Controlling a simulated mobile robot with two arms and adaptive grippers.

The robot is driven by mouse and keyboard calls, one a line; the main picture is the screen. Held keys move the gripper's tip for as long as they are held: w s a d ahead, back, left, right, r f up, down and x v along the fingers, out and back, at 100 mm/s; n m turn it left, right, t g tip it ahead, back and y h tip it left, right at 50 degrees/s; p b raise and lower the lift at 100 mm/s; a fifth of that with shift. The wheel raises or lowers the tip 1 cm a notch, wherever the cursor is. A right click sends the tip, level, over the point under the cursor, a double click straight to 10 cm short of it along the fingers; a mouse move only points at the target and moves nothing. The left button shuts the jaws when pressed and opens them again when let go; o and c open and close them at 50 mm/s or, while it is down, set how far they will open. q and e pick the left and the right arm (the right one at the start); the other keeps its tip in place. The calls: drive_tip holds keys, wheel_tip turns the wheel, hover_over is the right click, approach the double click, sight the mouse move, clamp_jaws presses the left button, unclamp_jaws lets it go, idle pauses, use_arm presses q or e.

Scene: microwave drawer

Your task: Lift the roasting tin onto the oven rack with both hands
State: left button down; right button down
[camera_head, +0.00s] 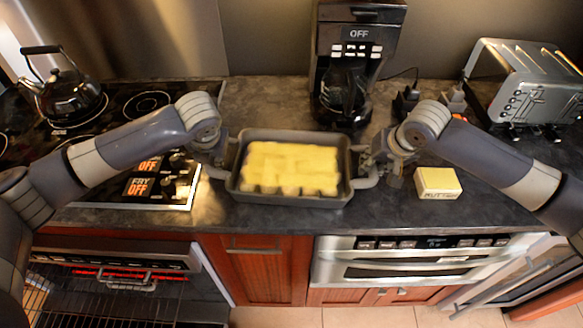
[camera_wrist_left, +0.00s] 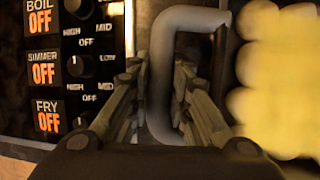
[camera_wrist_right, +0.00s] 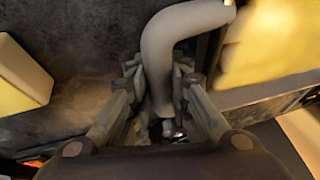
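The dark grey roasting tin (camera_head: 292,201) holds several yellow blocks and is level over the middle of the counter; I cannot tell whether its base touches the worktop. My left gripper (camera_head: 222,158) is at its left handle, with the fingers closed on either side of the grey bar (camera_wrist_left: 160,85) in the left wrist view. My right gripper (camera_head: 368,165) is at the right handle, with the fingers closed around the bar (camera_wrist_right: 160,75) in the right wrist view. The oven rack (camera_head: 100,305) shows at the lower left, in front of the open oven (camera_head: 120,262).
The hob (camera_head: 145,105) with a black kettle (camera_head: 70,95) is at the left. A coffee maker (camera_head: 350,70) stands behind the tin, a toaster (camera_head: 540,90) at the back right. A yellow box (camera_head: 437,183) sits right of the tin. A second appliance (camera_head: 420,262) is below the counter.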

idle(0.3)
use_arm(q)
drive_tip(key=shift+w+r, duration=0.15)
drive_tip(key=shift+r, duration=0.05)
use_arm(e)
drive_tip(key=shift+w+r, duration=0.15)
drive_tip(key=shift+r, duration=0.05)
